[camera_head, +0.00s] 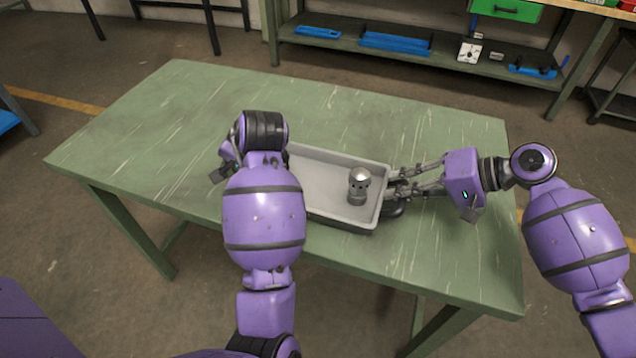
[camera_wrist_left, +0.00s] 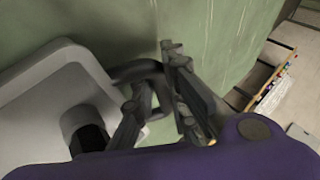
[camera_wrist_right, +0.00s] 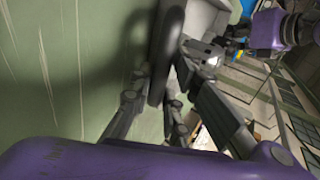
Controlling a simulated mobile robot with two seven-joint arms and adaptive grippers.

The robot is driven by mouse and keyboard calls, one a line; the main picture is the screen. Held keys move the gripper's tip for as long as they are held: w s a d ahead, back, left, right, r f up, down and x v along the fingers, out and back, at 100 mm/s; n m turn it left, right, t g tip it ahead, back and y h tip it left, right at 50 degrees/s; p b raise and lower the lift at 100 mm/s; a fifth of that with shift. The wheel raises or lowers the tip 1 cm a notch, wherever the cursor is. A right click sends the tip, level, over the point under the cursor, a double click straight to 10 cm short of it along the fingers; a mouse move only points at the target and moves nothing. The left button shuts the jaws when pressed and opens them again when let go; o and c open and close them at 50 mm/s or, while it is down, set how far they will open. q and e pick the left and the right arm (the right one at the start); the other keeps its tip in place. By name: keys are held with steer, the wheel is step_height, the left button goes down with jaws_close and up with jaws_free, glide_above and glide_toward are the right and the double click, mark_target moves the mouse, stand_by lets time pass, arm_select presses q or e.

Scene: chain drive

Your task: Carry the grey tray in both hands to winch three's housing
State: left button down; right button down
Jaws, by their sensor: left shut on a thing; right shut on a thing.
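The grey tray (camera_head: 330,160) is a shallow rectangular box over the middle of the green table; I cannot tell whether it rests on the top or hangs just above it. A small grey metal part with a round top (camera_head: 358,186) stands upright inside its right half. My right gripper (camera_head: 398,187) is shut on the tray's dark right handle, which also shows in the right wrist view (camera_wrist_right: 168,45). My left gripper is hidden behind my left arm in the head view; in the left wrist view the left gripper (camera_wrist_left: 152,88) is shut on the dark left handle (camera_wrist_left: 138,70).
The green table (camera_head: 170,110) is otherwise bare, with free room at its left and far side. Behind it stands a workbench with a lower shelf (camera_head: 455,65) holding blue trays (camera_head: 395,43) and a white block (camera_head: 469,51). Floor lies open between them.

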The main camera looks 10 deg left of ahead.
arm_select(q)
steer(key=shift+r, duration=0.15)
